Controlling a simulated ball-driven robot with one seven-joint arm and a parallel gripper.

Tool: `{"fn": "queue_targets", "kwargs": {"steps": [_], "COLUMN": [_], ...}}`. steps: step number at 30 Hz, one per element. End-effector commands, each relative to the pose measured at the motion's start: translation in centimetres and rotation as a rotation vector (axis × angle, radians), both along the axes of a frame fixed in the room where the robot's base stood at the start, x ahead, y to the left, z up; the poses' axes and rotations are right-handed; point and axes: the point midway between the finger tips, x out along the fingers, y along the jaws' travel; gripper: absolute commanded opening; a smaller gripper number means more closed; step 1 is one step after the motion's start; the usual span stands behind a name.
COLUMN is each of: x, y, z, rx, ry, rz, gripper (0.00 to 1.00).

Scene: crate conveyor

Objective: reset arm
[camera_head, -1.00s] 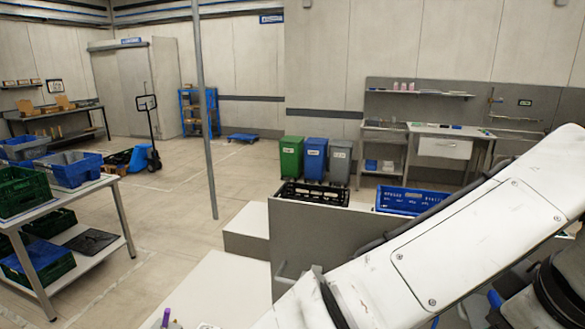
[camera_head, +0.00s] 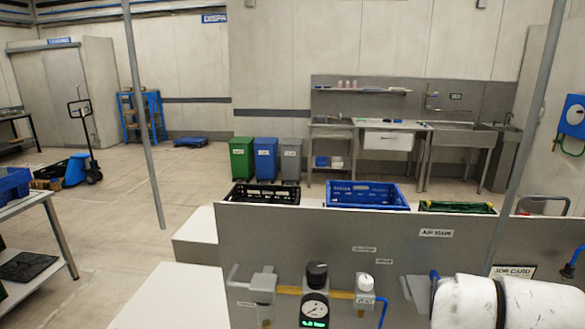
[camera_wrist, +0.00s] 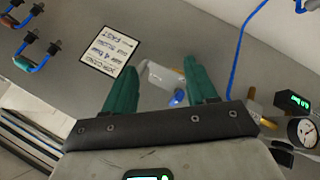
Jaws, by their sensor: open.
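My gripper (camera_wrist: 160,88) shows in the wrist view with its two green fingers apart and nothing between them. It faces a grey panel, where a white job card (camera_wrist: 109,51) lies up and left of the fingers. A small light fitting with a blue part (camera_wrist: 178,97) shows beyond the gap between the fingers. In the head view my white arm enters only at the lower right, and the gripper itself is out of that picture.
The grey panel (camera_head: 400,250) carries a pressure gauge (camera_head: 314,311), knobs and blue hoses close to my arm. Behind it stand a black crate (camera_head: 262,194), a blue crate (camera_head: 367,195) and a green crate (camera_head: 457,207). Open floor lies to the left.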

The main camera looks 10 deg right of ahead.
Motion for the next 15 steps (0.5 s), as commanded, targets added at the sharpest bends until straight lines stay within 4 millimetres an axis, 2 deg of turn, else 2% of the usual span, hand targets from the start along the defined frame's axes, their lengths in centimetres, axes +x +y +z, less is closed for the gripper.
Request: {"fn": "queue_targets", "kwargs": {"steps": [1,8,15], "x": [-0.7,-4.1,-10.9], "y": [-0.3,0.5,3.6], "z": [-1.7,-9.8,-19.0], "rx": [-0.004,0.073,0.247], "ry": [0.017,0.085,0.203], "rz": [0.000,-0.004,-0.046], "gripper": [0.57,0.57,0.57]}}
